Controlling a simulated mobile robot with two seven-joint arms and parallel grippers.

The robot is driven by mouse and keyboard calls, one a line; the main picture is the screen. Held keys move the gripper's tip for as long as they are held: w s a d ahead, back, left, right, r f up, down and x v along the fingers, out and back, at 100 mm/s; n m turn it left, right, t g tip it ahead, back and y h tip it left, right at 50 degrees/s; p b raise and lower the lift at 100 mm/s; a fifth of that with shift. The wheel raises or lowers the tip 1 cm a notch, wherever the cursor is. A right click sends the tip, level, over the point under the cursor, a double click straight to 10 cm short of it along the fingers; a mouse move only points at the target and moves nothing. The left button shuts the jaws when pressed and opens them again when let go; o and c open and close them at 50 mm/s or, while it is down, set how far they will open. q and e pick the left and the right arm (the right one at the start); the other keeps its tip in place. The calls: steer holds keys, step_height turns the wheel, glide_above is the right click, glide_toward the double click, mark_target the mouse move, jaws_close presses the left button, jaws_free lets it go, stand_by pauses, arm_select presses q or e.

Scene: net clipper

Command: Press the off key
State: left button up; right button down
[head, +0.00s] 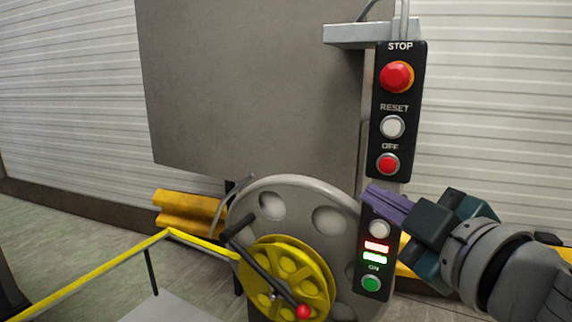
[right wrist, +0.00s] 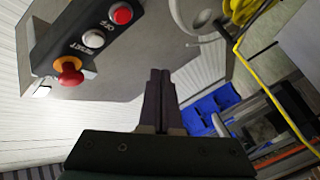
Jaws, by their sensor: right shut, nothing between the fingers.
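The off key (head: 388,163) is a red round button under the label OFF on a black control panel (head: 381,104). It also shows at the top of the right wrist view (right wrist: 121,14). My right gripper (head: 368,192) is shut and empty. In the head view its purple fingertips lie just below and left of the off key. In the right wrist view the fingertips (right wrist: 160,73) point up the picture, to the right of and below the off key, apart from it in the picture. My left gripper is not in view.
Above the off key are the white RESET button (head: 392,127) and the red STOP knob (head: 396,77). Below are a white button (head: 379,229) and the green ON button (head: 371,284). A grey wheel with a yellow hub (head: 285,275) stands left. Blue bins (right wrist: 209,108) show in the right wrist view.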

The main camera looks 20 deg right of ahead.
mark_target(388, 165)
steer(key=shift+s, duration=0.15)
steer(key=shift+w+d+b, duration=0.25)
steer(key=shift+w+d, duration=1.2)
steer(key=shift+d, duration=0.2)
steer(key=shift+w+d+b, duration=0.25)
steer(key=shift+w+d, duration=1.2)
steer(key=shift+d, duration=0.2)
steer(key=shift+w+d, duration=0.25)
steer(key=shift+d, duration=0.1)
steer(key=shift+w+d, duration=0.3)
stand_by(0.4)
steer(key=shift+s+a, duration=0.1)
stand_by(0.3)
steer(key=shift+s+a, duration=0.45)
steer(key=shift+a, duration=0.1)
